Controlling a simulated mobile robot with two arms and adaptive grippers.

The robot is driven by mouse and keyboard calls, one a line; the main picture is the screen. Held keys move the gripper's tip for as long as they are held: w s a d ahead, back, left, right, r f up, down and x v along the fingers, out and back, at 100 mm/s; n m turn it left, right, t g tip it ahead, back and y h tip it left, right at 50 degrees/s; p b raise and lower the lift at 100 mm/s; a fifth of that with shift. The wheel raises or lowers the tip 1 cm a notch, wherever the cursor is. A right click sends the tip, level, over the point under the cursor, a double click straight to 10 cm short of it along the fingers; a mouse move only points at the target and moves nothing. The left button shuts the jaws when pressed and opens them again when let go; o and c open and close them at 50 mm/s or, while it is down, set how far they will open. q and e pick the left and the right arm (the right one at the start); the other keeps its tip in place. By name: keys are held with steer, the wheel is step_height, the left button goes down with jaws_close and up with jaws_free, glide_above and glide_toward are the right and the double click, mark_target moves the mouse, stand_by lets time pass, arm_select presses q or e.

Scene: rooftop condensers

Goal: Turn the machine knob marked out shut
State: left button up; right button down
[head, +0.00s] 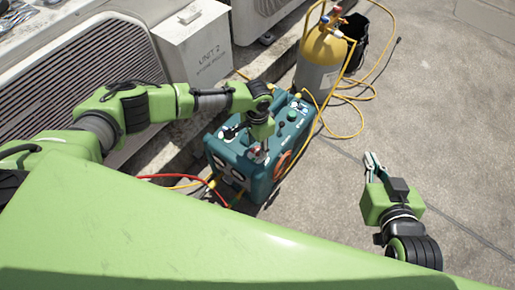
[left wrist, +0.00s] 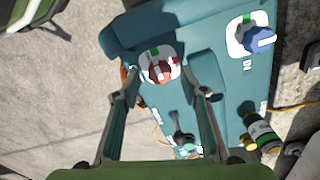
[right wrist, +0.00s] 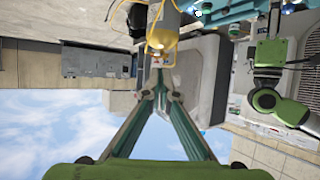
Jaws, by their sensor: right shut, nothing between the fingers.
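The teal machine (head: 225,153) stands on the ground in the middle of the head view. In the left wrist view, a red knob (left wrist: 160,72) sits on a white plate with a green mark. A blue knob (left wrist: 260,40) sits on another white plate, with lettering that looks like IN upside down. Lettering near the red knob is partly covered by a finger, and I cannot read it fully. My left gripper (head: 260,152) is over the machine top; its fingers (left wrist: 160,94) are open, apart on either side below the red knob. My right gripper (head: 373,163) is shut and empty, right of the machine.
A yellow and grey cylinder (head: 318,60) with yellow hoses stands behind the machine. Red and yellow hoses (head: 185,178) lie at its left. A grey UNIT 2 box (head: 195,50) and condensers (head: 85,70) line the left. The concrete at right is clear.

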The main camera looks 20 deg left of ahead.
arm_select(q)
steer(key=shift+f, duration=0.7)
arm_select(e)
steer(key=r, duration=0.1)
steer(key=w+r+t, duration=0.1)
steer(key=shift+w+a+r+y, duration=0.3)
steer(key=shift+a+r, duration=0.05)
steer(key=shift+a, duration=0.05)
arm_select(q)
steer(key=shift+c, duration=0.3)
steer(key=c, duration=1)
steer(key=shift+c, duration=0.2)
arm_select(e)
steer(key=shift+s+f, duration=0.1)
